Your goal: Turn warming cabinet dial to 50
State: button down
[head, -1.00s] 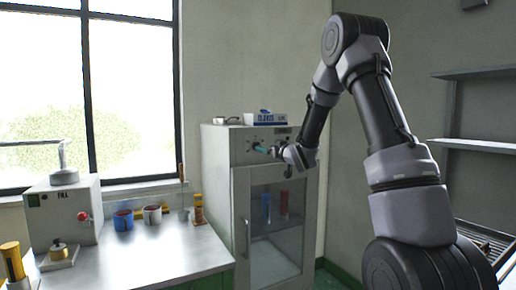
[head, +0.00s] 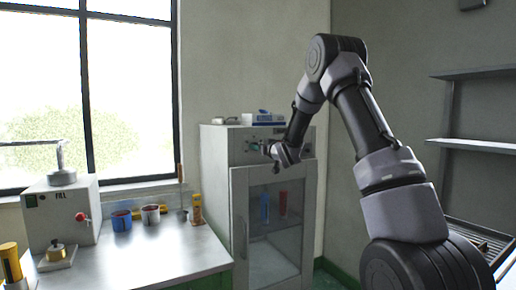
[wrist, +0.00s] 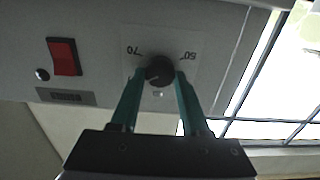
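The warming cabinet (head: 240,185) stands against the back wall in the head view, with its control panel above a glass door. In the wrist view the black round dial (wrist: 160,70) sits on a pale plate, with upside-down marks 70 at its left and 50 at its right. My gripper (wrist: 161,74) has its two teal fingers on either side of the dial, very close to its edges. Whether they touch it is hard to see. In the head view my gripper (head: 268,150) is at the panel and partly hides it.
A red rocker switch (wrist: 62,56) is left of the dial in the wrist view. A blue-and-white box (head: 262,118) lies on top of the cabinet. Shelves (head: 480,145) are at right.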

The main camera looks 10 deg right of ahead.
jog(key=shift+n, duration=0.4)
jog(key=shift+f+n, duration=0.15)
jog(key=shift+n, duration=5.7)
jog(key=shift+f+n, duration=0.2)
jog(key=shift+n, duration=5.6)
jog(key=shift+f+n, duration=0.15)
jog(key=shift+n, duration=5.7)
jog(key=shift+c, duration=1.9)
grip_release()
jog(key=shift+r, duration=0.1)
